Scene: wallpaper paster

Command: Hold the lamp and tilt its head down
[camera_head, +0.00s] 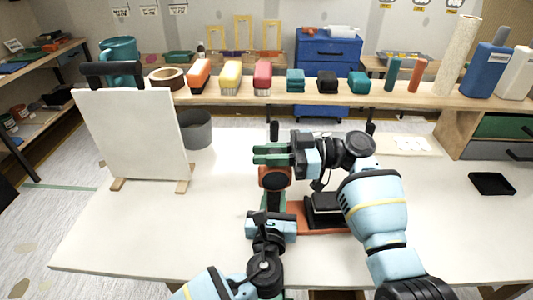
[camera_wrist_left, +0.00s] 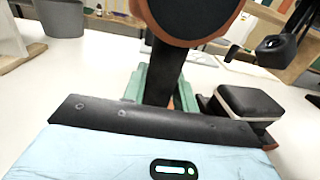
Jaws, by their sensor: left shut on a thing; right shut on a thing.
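The lamp's round orange-rimmed head (camera_head: 274,183) stands near the middle of the white table; in the left wrist view its dark disc face (camera_wrist_left: 195,14) shows at the top. A dark stem (camera_wrist_left: 164,75) drops below it. My left gripper (camera_head: 273,202) is low at the lamp, its green fingers (camera_wrist_left: 150,88) shut around the stem. My right gripper (camera_head: 268,154) comes in from the right, with its green fingers shut at the top of the lamp head. The exact contact there is partly hidden. The orange base (camera_head: 325,229) lies to the right under a black block (camera_head: 323,207).
A white board on wooden feet (camera_head: 135,135) and a grey bin (camera_head: 195,130) stand at left. A shelf (camera_head: 300,96) with brushes and blocks runs along the back. A black tray (camera_head: 491,184) lies at right. The table's front left is clear.

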